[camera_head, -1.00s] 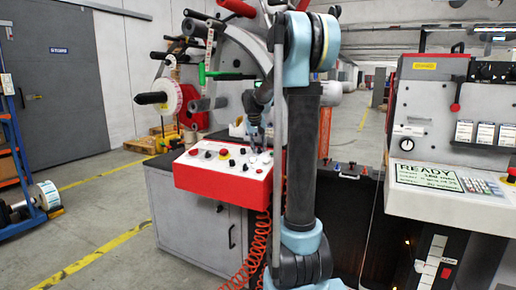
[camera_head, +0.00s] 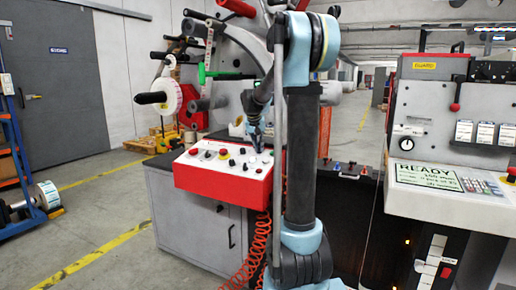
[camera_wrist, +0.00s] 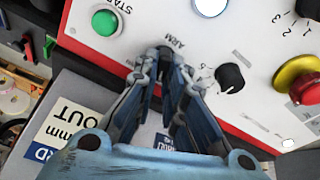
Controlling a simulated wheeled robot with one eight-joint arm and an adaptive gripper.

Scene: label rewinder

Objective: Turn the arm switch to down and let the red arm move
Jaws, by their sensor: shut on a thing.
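The red and white control box (camera_head: 222,180) stands on the grey cabinet, with knobs and buttons on its top. In the wrist view, my gripper (camera_wrist: 166,56) is over the white panel, its fingertips closed around the small dark arm switch (camera_wrist: 163,51) beside the "ARM" label. The fingers hide most of the switch, so I cannot tell which way it points. In the head view, my gripper (camera_head: 257,143) is at the back right of the box. A red arm part (camera_head: 237,8) shows at the top of the rewinder, partly cut off by the frame.
A green START button (camera_wrist: 105,22), a black selector knob (camera_wrist: 229,77) and a red stop button on a yellow collar (camera_wrist: 298,82) sit close around my fingers. An orange coiled hose (camera_head: 246,262) hangs below the box. A machine with a READY display (camera_head: 426,175) stands right.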

